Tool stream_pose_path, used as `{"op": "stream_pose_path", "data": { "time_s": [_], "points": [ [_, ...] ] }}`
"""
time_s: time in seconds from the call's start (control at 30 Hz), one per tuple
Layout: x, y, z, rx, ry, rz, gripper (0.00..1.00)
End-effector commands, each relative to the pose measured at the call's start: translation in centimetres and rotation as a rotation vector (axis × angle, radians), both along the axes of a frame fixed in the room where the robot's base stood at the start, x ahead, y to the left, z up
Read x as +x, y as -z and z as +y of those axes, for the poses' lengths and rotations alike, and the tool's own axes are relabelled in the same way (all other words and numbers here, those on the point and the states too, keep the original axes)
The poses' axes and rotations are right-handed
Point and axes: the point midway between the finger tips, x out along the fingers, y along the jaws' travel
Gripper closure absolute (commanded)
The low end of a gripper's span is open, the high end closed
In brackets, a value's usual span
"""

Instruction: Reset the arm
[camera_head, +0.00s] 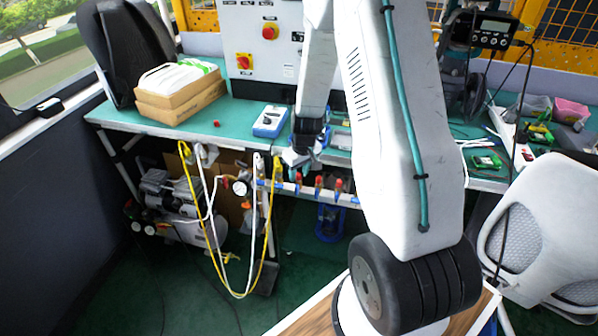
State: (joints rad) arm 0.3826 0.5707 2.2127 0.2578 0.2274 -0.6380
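My white arm with a teal cable rises from its base in the front and reaches over toward the workbench. My gripper (302,163) hangs at the front edge of the bench, pointing down, close to the row of red and blue valves on the manifold (345,198). The gripper is small and partly dark in this view. I cannot tell whether its fingers are open or shut, or whether they touch a valve.
The green workbench (150,122) carries cardboard boxes (180,98), a blue-and-white device (270,121) and a control panel (262,40) with red knobs. Yellow and white hoses (187,170) hang in front of a compressor (170,195). A white chair (545,225) stands at right.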

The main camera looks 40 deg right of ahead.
Motion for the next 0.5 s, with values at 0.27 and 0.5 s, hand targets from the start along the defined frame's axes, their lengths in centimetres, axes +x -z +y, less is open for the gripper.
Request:
{"op": "stream_pose_path", "data": {
  "time_s": [0.27, 0.5],
  "points": [
    [-0.5, -4.2, -0.1, -0.002, 0.001, -0.005, 0.62],
    [-1.0, -7.0, 0.0, -0.001, 0.0, -0.002, 0.62]
  ]
}}
